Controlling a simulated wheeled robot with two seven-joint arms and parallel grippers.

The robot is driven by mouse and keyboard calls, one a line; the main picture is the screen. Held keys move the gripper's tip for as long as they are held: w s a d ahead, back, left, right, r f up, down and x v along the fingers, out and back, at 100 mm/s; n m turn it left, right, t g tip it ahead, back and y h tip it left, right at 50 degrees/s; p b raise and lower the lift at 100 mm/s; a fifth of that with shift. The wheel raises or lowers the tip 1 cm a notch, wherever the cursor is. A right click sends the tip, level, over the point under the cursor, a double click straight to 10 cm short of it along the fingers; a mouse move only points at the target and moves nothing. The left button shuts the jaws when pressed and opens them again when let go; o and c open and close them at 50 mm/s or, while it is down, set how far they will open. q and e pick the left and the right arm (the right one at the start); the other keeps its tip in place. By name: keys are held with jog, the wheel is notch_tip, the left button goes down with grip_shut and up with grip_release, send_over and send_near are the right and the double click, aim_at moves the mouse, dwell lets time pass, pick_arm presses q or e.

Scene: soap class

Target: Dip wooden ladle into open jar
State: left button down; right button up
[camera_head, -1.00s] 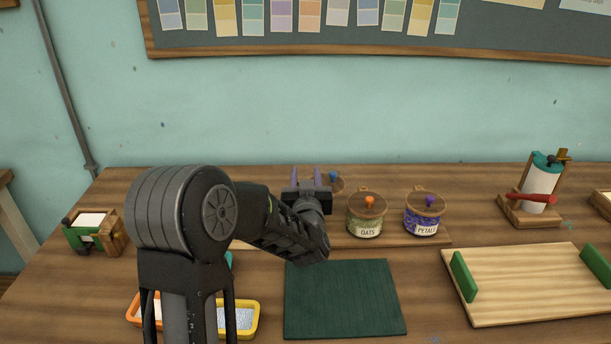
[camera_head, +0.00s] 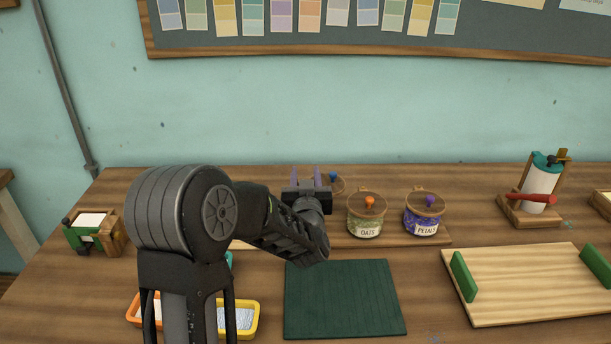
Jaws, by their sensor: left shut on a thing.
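My left gripper (camera_head: 318,180) reaches over the back of the table, its purple-tipped fingers pointing away from me. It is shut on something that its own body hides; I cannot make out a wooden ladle. My right gripper is not in view.
The jars stand on a wooden board (camera_head: 438,238). A dark green mat (camera_head: 345,318) lies in front. A wooden tray (camera_head: 530,284) with green ends is at right, a paper roll holder (camera_head: 538,190) behind it. Small trays (camera_head: 251,322) and a card box (camera_head: 93,232) are at left.

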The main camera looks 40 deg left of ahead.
pick_arm(q)
notch_tip(320, 180, up, 9)
jog(key=p, duration=0.6)
jog(key=shift+f, duration=0.15)
dwell(0.8)
